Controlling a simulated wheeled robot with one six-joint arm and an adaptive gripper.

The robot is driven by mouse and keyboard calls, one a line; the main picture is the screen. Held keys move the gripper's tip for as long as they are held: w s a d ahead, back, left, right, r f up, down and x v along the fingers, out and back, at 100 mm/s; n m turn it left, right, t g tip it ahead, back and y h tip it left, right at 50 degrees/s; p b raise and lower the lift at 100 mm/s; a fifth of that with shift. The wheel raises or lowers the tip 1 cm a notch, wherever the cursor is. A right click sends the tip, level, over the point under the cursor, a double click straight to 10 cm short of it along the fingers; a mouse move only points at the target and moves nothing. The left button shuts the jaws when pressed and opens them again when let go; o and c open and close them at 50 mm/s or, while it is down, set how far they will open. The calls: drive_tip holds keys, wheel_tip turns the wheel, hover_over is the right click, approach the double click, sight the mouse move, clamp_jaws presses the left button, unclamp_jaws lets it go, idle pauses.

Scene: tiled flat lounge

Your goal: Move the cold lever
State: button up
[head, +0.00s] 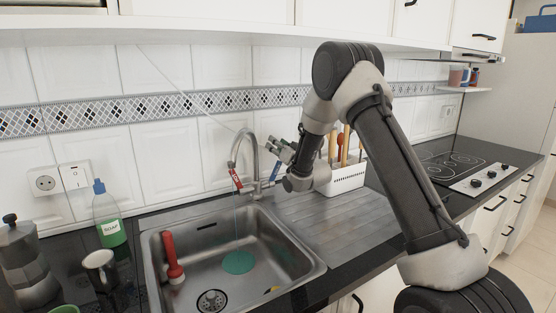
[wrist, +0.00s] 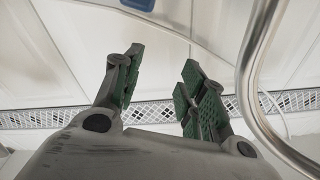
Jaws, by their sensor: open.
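The steel faucet (head: 247,150) stands behind the sink. It has a red-marked lever (head: 236,178) on its left and a blue-marked cold lever (head: 277,170) on its right. My gripper (head: 276,148) is beside the faucet on the right, just above the cold lever. In the wrist view my gripper (wrist: 160,72) is open with its green pads apart and nothing between them. A blue piece (wrist: 138,3), which looks like the cold lever, shows at the top edge, beyond the fingertips. The curved faucet spout (wrist: 248,80) passes close on the right.
The steel sink (head: 293,222) holds a red-handled plunger (head: 171,258) and a green disc (head: 238,262). A white utensil rack (head: 347,181) stands just right of my gripper. A soap bottle (head: 108,215), a metal cup (head: 101,268) and a moka pot (head: 25,262) are at the left.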

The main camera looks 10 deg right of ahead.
drive_tip(key=shift+r, duration=0.7)
drive_tip(key=g, duration=0.2)
approach(279, 167)
drive_tip(key=x, duration=0.3)
drive_tip(key=shift+n, duration=0.3)
drive_tip(key=x, duration=0.7)
drive_tip(key=shift+w+a, duration=0.25)
drive_tip(key=shift+w, duration=0.1)
clamp_jaws()
